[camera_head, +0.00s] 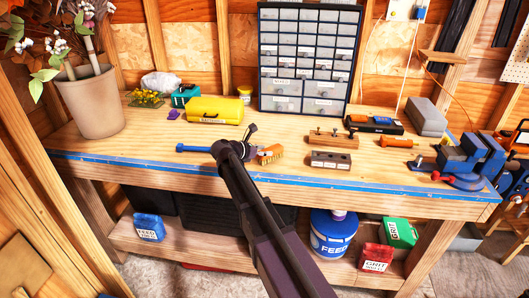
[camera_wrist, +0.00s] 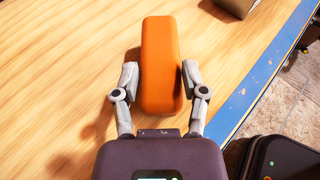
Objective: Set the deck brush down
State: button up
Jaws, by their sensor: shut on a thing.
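The deck brush shows as an orange block (camera_wrist: 160,50) in the wrist view, with my gripper (camera_wrist: 160,80) shut around its sides near the end closest to me. In the head view, its orange end (camera_head: 270,154) sticks out to the right of my gripper (camera_head: 246,144), over the middle of the workbench (camera_head: 215,165). The brush is at or close above the bench top; I cannot tell whether it touches. My arm and gripper hide part of it. A blue handle-like piece (camera_head: 195,148) shows left of my gripper; I cannot tell whether it belongs to the brush.
A yellow case (camera_head: 215,111) and a drawer cabinet (camera_head: 309,65) stand behind. A plant pot (camera_head: 90,104) stands at left. Bare bench lies left of the blue piece.

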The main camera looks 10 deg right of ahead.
jog(key=shift+f, duration=0.1)
jog(key=o, duration=1.1)
jog(key=shift+o, duration=0.2)
jog(key=shift+a+r, duration=0.1)
jog(key=shift+r, duration=0.15)
jog(key=shift+s+a+r, duration=0.15)
jog(key=shift+s+a, duration=0.05)
jog(key=shift+a, duration=0.15)
jog(key=p+v, duration=0.4)
jog(key=v, duration=0.7)
